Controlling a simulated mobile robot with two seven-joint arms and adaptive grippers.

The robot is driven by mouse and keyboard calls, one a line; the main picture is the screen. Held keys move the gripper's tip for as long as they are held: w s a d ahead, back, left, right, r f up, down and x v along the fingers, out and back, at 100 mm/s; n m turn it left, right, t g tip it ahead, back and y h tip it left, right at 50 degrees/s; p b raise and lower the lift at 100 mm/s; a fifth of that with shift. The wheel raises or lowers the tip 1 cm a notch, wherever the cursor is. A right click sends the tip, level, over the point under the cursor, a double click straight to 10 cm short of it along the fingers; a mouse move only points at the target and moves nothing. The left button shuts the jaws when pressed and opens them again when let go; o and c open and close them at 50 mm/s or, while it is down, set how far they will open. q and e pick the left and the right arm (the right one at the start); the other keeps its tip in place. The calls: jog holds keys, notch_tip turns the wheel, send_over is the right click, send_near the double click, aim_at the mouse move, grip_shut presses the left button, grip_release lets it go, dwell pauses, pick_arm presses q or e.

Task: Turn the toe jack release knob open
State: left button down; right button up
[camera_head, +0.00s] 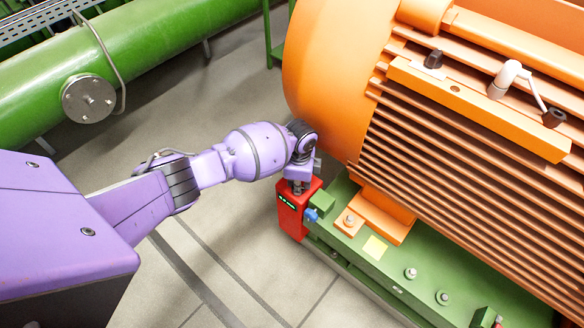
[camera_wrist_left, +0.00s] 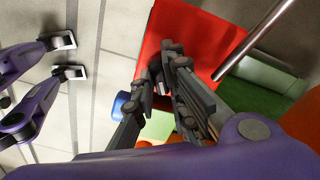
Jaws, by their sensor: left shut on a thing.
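The red toe jack (camera_head: 289,215) stands on the floor at the corner of the green motor base, with a small dark display on its side. It also shows in the left wrist view (camera_wrist_left: 212,38). My left gripper (camera_head: 298,185) comes down onto the top of the jack. In the left wrist view its dark fingers (camera_wrist_left: 164,72) are closed around a small dark part at the jack, which I take to be the release knob. The fingers hide most of it. A blue knob (camera_head: 311,215) on the jack's side lies just outside the fingers. My right gripper is not in view.
The large orange finned motor (camera_head: 335,75) is close behind my left wrist. Its green base (camera_head: 375,262) carries bolts and a yellow label. A metal rod (camera_wrist_left: 255,38) passes near the fingers. A green pipe (camera_head: 150,55) runs at upper left. The floor at left is clear.

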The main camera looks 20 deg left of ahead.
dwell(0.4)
pick_arm(q)
jog(key=c, duration=1.8)
grip_release()
jog(key=shift+o, duration=0.2)
jog(key=shift+w+r, duration=0.1)
jog(key=shift+r, duration=0.05)
notch_tip(320, 180, up, 12)
